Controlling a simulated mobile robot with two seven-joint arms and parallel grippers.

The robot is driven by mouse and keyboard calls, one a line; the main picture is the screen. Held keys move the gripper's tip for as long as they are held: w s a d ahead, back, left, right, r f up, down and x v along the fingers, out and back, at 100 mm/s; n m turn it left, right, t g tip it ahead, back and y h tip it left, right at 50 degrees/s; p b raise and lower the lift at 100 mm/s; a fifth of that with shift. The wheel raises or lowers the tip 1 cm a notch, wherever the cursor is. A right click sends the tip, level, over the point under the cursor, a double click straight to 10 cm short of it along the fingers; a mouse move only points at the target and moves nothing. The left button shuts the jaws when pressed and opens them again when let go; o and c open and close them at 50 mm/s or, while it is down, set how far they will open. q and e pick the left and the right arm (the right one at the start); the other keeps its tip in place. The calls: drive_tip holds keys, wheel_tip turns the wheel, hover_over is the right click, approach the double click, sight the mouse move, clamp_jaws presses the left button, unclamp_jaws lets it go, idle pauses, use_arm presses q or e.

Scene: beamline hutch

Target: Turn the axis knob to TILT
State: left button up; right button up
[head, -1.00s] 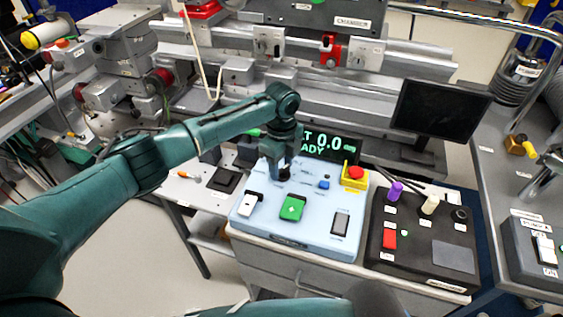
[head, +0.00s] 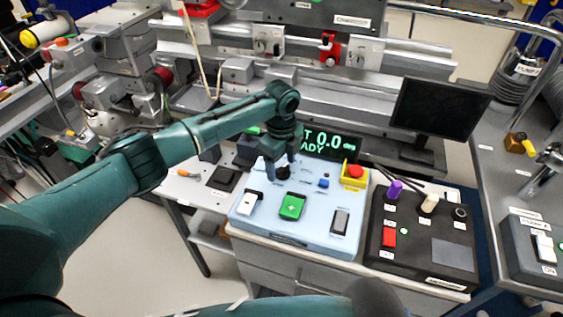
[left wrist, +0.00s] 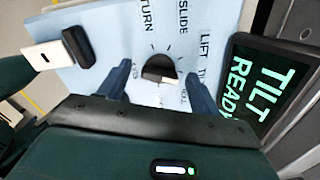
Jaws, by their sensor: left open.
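The knob (head: 284,173) also shows in the head view, partly covered. My left gripper (left wrist: 158,92) is open, with one finger on each side of the knob and gaps between. It comes down over the knob from above in the head view (head: 280,168). The display (left wrist: 262,88) reads TILT READY. My right gripper is out of view.
The panel also carries a green button (head: 292,207), a white switch (head: 247,203), a blue button (head: 323,183) and a red stop button (head: 355,171) on a yellow base. A black control box (head: 445,256) stands to the right, with a dark monitor (head: 441,107) behind.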

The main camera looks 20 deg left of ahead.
sight(281, 167)
use_arm(q)
wheel_tip(281, 167, up, 13)
drive_tip(key=shift+b, duration=0.3)
idle(0.5)
